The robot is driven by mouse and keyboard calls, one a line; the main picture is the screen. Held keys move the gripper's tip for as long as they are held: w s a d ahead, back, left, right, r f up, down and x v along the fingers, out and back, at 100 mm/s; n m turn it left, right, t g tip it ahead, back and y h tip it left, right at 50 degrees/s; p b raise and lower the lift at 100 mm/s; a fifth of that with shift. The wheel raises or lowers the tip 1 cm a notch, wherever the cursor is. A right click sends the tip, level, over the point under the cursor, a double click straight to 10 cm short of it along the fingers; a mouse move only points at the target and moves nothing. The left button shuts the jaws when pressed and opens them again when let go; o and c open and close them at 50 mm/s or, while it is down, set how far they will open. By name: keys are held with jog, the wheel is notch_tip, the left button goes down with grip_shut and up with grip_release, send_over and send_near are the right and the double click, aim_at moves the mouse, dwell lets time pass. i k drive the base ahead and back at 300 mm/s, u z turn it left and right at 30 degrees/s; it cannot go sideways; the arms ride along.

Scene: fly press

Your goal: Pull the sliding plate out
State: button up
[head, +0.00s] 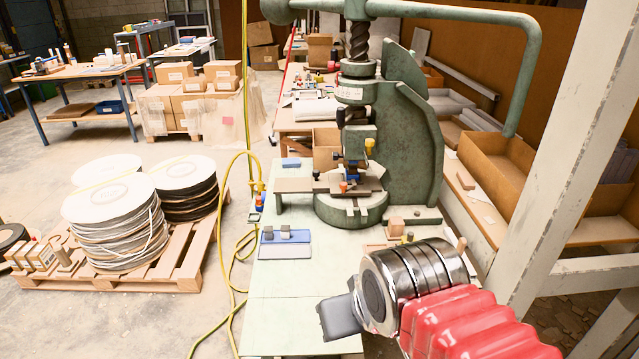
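The green fly press (408,130) stands on the pale green bench, with its threaded screw above the round bed (350,208). A flat grey-brown plate (294,185), which looks like the sliding plate, sticks out to the left of the press at bed height. Its right part runs under the tooling and is partly hidden. My gripper (338,317) is at the front of the bench, in front of and well apart from the press and plate. It shows as a dark grey block at the end of my arm; its fingertips cannot be made out.
A grey-blue tray (285,250) with small blocks lies on the bench (290,303) left of the bed. A wooden block (395,227) stands right of it. A yellow hose hangs along the bench's left edge. A pale post rises at right. The bench's front left is clear.

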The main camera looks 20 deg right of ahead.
aim_at(330, 182)
jog(key=u, duration=0.05)
jog(key=k, duration=0.4)
jog(key=z, duration=0.5)
jog(key=i, duration=0.8)
jog(key=u, duration=2.05)
